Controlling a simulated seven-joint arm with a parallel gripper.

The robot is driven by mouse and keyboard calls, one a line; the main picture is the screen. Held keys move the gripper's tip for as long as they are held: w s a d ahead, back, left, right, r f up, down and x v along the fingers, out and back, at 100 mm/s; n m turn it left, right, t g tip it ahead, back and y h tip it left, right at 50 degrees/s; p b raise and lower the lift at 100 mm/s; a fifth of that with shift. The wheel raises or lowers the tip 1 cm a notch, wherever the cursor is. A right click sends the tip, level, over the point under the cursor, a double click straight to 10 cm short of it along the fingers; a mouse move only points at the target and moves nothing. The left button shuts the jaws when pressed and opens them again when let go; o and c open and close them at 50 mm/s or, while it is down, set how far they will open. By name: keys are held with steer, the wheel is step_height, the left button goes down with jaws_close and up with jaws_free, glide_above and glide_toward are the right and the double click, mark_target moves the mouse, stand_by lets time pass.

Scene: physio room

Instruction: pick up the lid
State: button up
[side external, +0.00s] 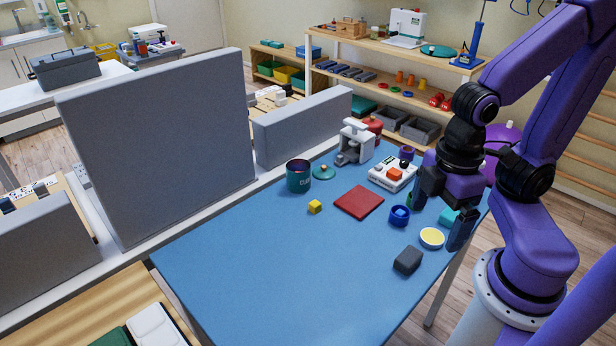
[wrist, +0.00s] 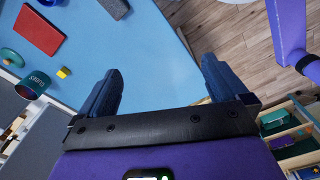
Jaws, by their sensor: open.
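The lid (side external: 323,173) is a small round teal disc with an orange-tan knob. It lies on the blue table just right of a dark teal lettered canister (side external: 298,177), whose top is open. In the wrist view the lid (wrist: 10,58) is at the left edge, near the canister (wrist: 32,84). My gripper (side external: 443,213) is open and empty above the right side of the table, well away from the lid. In the wrist view my open gripper (wrist: 162,76) has bare table edge and floor between its fingers.
Between gripper and lid are a red flat pad (side external: 359,201), a blue ring-like piece (side external: 399,215) and a white device (side external: 393,175). A yellow cube (side external: 315,206), yellow-topped dish (side external: 431,238) and dark grey block (side external: 407,261) lie nearby. Grey panels (side external: 160,150) stand left. The table's front left is clear.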

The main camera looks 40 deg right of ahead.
steer(key=w+a+m+t+h, duration=0.1)
steer(key=w+m+t+h, duration=0.1)
steer(key=w+m, duration=1.7)
steer(key=m+h, duration=0.2)
steer(key=m, duration=0.5)
glide_above(323, 167)
steer(key=s+a, duration=0.1)
steer(key=a, duration=0.1)
steer(key=shift+g, duration=0.3)
step_height(323, 167, down, 19)
steer(key=shift+s+d+r, duration=0.15)
steer(key=shift+h, duration=0.3)
steer(key=shift+a+x, duration=0.15)
steer(key=shift+x, duration=1.2)
steer(key=shift+a+x, duration=0.1)
steer(key=shift+x, duration=1.25)
